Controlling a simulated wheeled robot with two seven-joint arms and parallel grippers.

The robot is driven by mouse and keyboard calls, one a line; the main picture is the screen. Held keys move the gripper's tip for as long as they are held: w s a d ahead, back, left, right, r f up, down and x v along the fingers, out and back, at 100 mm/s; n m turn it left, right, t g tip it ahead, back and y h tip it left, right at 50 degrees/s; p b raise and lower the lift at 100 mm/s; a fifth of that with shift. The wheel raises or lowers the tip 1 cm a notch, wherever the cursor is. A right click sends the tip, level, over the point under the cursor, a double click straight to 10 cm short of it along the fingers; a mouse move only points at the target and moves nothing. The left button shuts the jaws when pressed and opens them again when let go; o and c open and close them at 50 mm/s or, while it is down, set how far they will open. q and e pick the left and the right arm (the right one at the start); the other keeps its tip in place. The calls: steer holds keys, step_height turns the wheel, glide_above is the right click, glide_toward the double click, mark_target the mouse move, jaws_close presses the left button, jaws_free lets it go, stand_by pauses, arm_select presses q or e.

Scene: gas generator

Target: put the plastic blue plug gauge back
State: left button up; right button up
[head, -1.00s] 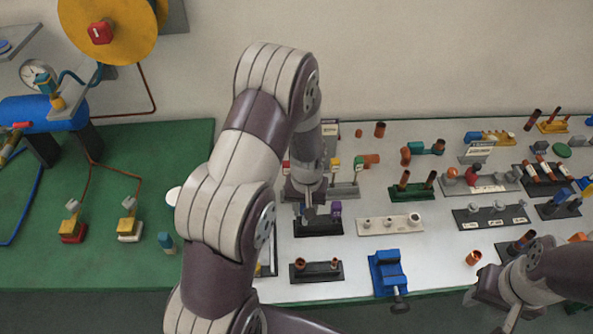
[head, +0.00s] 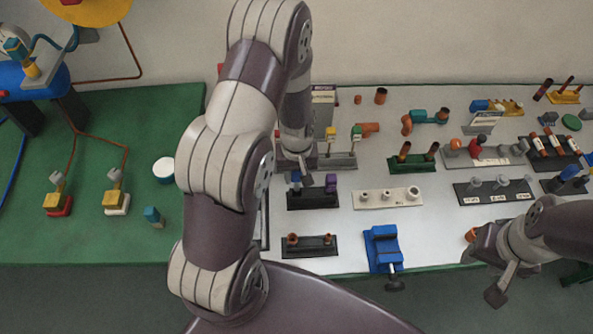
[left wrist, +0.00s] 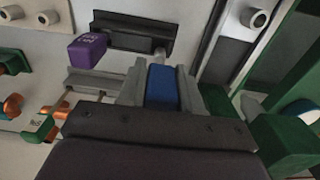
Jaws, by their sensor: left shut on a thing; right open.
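The plastic blue plug gauge (left wrist: 162,88) is between the two grey fingers of my left gripper (left wrist: 160,84), which is shut on it. In the head view, my left gripper (head: 304,176) points down at the back left part of a black rack (head: 312,199). A purple plug (head: 331,183) stands at the right of that rack and also shows in the left wrist view (left wrist: 87,50). My right gripper (head: 487,268) is open and empty at the table's front edge.
A black stand with copper fittings (head: 310,246) is in front of the rack. A white block with pegs (head: 387,197) is to its right, and a blue vise (head: 384,249) is at the front edge. A green board (head: 110,225) lies left.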

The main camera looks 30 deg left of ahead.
arm_select(q)
steer(key=shift+s+f, duration=0.15)
steer(key=shift+f, duration=0.1)
steer(key=shift+w+f, duration=0.1)
steer(key=shift+w, duration=0.2)
steer(key=shift+s, duration=0.25)
steer(key=shift+w, duration=0.1)
steer(key=shift+p, duration=0.3)
steer(key=shift+f, duration=0.1)
